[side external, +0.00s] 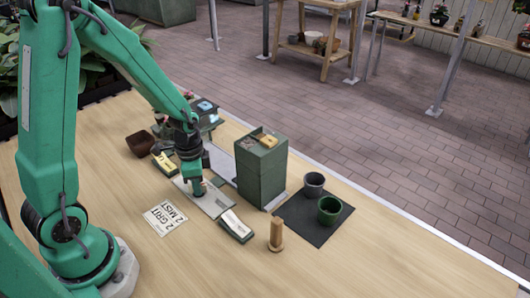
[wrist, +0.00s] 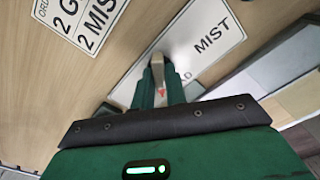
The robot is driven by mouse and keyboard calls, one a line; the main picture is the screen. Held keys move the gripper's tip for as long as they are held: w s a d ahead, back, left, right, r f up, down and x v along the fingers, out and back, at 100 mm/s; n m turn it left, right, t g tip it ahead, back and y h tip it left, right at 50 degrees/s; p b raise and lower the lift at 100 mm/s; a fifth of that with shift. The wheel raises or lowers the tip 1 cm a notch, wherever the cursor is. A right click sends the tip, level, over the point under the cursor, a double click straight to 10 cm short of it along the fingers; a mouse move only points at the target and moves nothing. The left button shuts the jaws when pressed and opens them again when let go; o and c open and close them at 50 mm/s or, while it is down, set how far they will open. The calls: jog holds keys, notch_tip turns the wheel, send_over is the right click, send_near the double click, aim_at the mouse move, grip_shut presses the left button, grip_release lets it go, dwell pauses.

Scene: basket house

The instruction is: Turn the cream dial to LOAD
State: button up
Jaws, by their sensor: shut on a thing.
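The cream dial (wrist: 184,58) stands on a white plate (wrist: 214,62) and is partly hidden by my gripper. The plate carries the word MIST to the right and a partly covered word ending in AD nearer the fingers. A red mark shows between the fingers; I cannot tell which word the dial points to. My gripper (wrist: 164,90) is shut on the dial, with the green fingers on either side of it. In the side view my gripper (side external: 194,180) reaches down to the plate (side external: 214,205), and the dial is mostly hidden there.
A printed order card (side external: 165,218) lies left of the plate. A wooden peg (side external: 276,236) and two pots (side external: 314,183) stand further right.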

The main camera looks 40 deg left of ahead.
jog(key=shift+n, duration=3.4)
jog(key=o, duration=1.4)
jog(key=shift+o, duration=0.2)
jog(key=shift+r, duration=0.15)
jog(key=shift+r, duration=3.35)
